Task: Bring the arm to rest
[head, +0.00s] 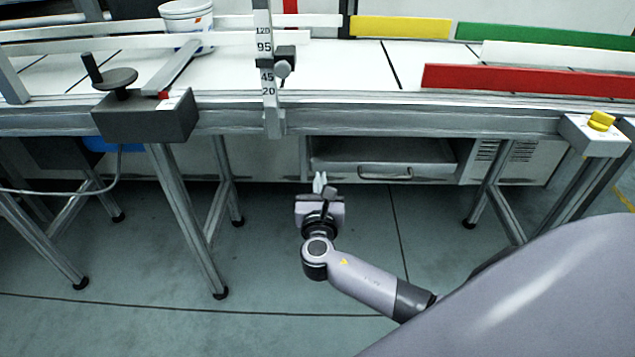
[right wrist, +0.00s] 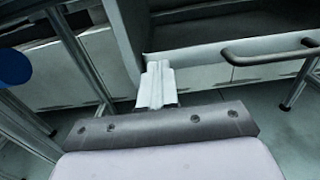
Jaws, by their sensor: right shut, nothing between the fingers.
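My right gripper (head: 319,181) is in the middle of the head view, in front of the conveyor frame and below the level of its top. Its pale fingers are together with nothing between them, and they point away from me. In the right wrist view the shut fingers (right wrist: 157,85) point toward a grey cabinet front. My right arm reaches in from the lower right of the head view. My left gripper is not in either view.
A conveyor (head: 345,124) on metal legs spans the scene. On it are a white bucket (head: 187,22), a height scale (head: 268,75), a red rail (head: 540,82) and a black hand crank (head: 116,80). A drawer with a handle (head: 386,172) lies beyond my gripper. The floor below is clear.

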